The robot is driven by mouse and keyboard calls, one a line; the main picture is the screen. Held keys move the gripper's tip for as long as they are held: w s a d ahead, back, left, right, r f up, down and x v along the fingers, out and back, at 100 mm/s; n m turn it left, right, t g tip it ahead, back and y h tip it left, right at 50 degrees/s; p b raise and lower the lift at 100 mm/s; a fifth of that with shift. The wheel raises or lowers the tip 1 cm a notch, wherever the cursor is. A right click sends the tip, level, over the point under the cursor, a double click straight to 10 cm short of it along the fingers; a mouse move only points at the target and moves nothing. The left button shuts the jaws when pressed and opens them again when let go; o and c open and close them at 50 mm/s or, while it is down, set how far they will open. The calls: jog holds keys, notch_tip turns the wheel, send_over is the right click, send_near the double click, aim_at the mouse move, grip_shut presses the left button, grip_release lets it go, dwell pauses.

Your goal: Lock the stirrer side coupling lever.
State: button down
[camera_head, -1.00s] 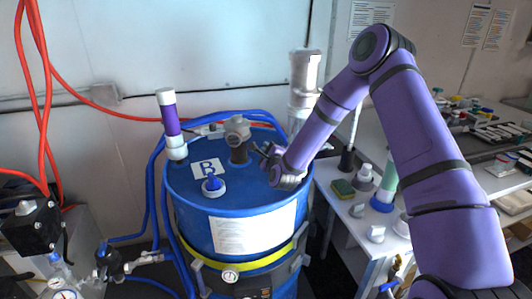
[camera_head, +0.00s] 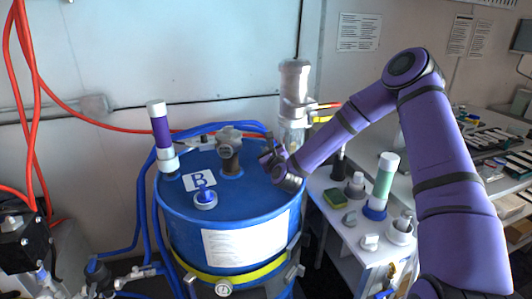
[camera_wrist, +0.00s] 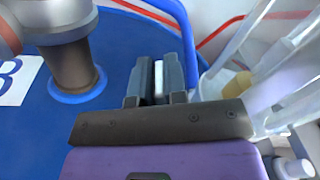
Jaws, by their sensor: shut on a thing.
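My gripper (camera_head: 266,156) is low over the right back of the blue drum (camera_head: 243,213), right of the grey metal coupling fitting (camera_head: 229,150) on the lid. In the wrist view the two dark fingers (camera_wrist: 158,80) are close together, shut on a narrow pale strip (camera_wrist: 158,78). This strip may be the coupling lever, but the fingers hide most of it. The brown-grey stem of the fitting (camera_wrist: 70,65) stands left of the fingers, apart from them. A blue hose (camera_wrist: 186,35) passes just behind the fingertips.
A silver upright unit (camera_head: 294,82) with red and yellow handles stands behind my gripper. A purple-and-white tube (camera_head: 160,130) and a small blue-white cap (camera_head: 205,198) stand on the lid. A side table (camera_head: 345,225) with bottles and a sponge (camera_head: 334,198) is at right.

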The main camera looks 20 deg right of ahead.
dwell(0.4)
jog(key=c, duration=1.2)
grip_release()
jog(key=shift+o, duration=0.2)
jog(key=s, duration=1.1)
